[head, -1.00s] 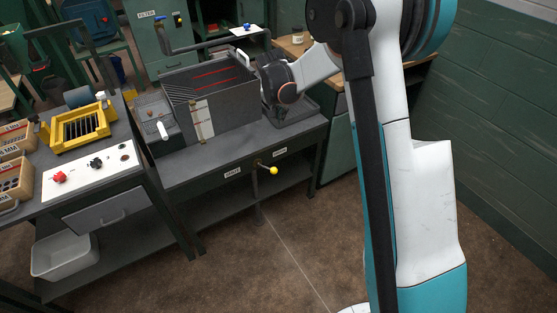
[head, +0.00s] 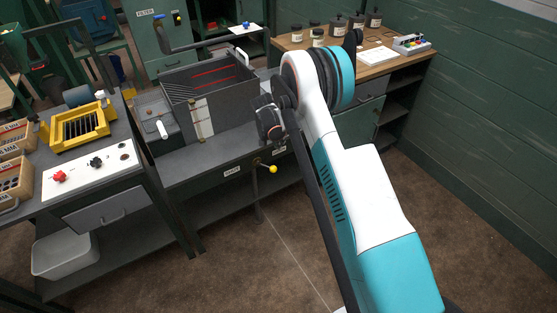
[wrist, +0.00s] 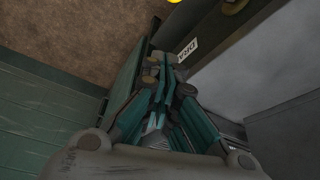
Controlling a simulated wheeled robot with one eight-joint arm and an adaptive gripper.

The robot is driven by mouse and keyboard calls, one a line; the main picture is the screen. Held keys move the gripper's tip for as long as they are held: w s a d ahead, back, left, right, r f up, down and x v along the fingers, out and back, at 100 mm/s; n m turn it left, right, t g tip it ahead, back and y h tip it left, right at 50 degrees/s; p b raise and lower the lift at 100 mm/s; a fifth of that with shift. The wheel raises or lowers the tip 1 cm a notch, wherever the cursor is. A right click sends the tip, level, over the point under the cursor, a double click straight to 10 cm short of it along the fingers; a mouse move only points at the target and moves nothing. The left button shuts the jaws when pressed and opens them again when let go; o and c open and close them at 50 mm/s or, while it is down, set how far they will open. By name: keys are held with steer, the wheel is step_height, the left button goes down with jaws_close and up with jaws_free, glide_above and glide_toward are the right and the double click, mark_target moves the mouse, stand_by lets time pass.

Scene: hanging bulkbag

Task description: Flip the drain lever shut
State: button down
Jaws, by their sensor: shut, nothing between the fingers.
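The drain lever's yellow knob (head: 273,169) sticks out at the front edge of the grey bench, on a short arm beside a vertical pipe. In the wrist view the yellow knob (wrist: 174,2) is cut by the top edge. A white label (wrist: 187,49) there reads "DRA", partly cut off. My gripper (wrist: 158,72) is shut and empty in the wrist view, below the knob in the picture and apart from it. In the head view my dark wrist is above the bench front, up from the knob; my fingers are hard to make out there.
A grey open tank (head: 210,95) with red marks stands on the bench (head: 190,155) left of my wrist. A wooden counter (head: 400,55) with jars is at the back right. A control panel (head: 92,170) is at left. The floor in front is clear.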

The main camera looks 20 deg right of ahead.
mark_target(267, 167)
step_height(267, 167, down, 10)
steer(key=b, duration=0.5)
steer(key=shift+s+a, duration=0.15)
steer(key=shift+a, duration=0.05)
steer(key=shift+s, duration=0.15)
stand_by(0.5)
